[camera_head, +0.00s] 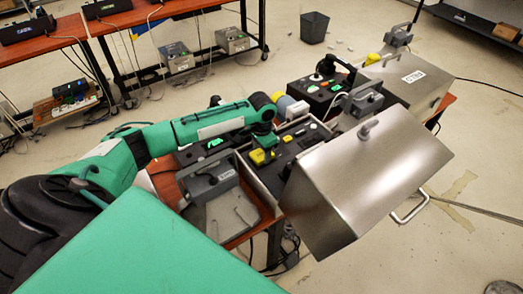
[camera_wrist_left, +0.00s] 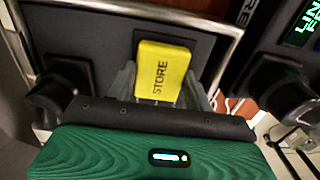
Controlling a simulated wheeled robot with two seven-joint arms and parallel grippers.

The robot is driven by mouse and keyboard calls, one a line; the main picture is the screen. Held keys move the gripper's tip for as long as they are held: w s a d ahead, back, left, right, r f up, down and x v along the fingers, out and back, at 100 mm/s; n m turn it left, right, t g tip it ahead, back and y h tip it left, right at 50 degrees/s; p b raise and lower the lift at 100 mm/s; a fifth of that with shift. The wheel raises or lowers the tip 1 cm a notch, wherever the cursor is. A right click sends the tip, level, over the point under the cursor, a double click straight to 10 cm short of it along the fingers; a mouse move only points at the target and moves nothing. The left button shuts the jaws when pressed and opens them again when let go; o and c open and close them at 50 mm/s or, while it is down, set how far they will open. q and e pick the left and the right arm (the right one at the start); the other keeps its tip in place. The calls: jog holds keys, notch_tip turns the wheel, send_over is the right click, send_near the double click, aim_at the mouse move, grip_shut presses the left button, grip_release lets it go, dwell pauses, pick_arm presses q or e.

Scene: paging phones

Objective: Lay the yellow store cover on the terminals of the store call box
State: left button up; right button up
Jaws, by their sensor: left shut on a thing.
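The yellow store cover (camera_wrist_left: 161,71), marked STORE, is between the two fingers of my left gripper (camera_wrist_left: 160,92) in the left wrist view. The gripper is shut on it. In the head view the yellow cover (camera_head: 258,157) shows just below my left gripper (camera_head: 262,148), over the left part of an open metal box with a dark panel (camera_head: 285,170). In the wrist view a dark square plate shows behind the cover on the dark panel (camera_wrist_left: 90,45). I cannot tell whether the cover touches it; any terminals are hidden. My right gripper is not in view.
A large metal lid (camera_head: 365,180) stands open right of the panel. Another yellow piece (camera_head: 303,156) lies on the panel. A grey box with a handle (camera_head: 210,182) stands to the left. A black device (camera_head: 312,92) is behind. Dark knobs (camera_wrist_left: 60,80) flank the cover.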

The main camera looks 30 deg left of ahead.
aim_at(262, 153)
pick_arm(q)
jog(key=o, duration=1.1)
jog(key=shift+f, duration=0.1)
jog(key=shift+c, duration=0.2)
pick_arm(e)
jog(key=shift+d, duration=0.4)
pick_arm(q)
notch_tip(262, 153, up, 12)
jog(key=shift+b, duration=0.45)
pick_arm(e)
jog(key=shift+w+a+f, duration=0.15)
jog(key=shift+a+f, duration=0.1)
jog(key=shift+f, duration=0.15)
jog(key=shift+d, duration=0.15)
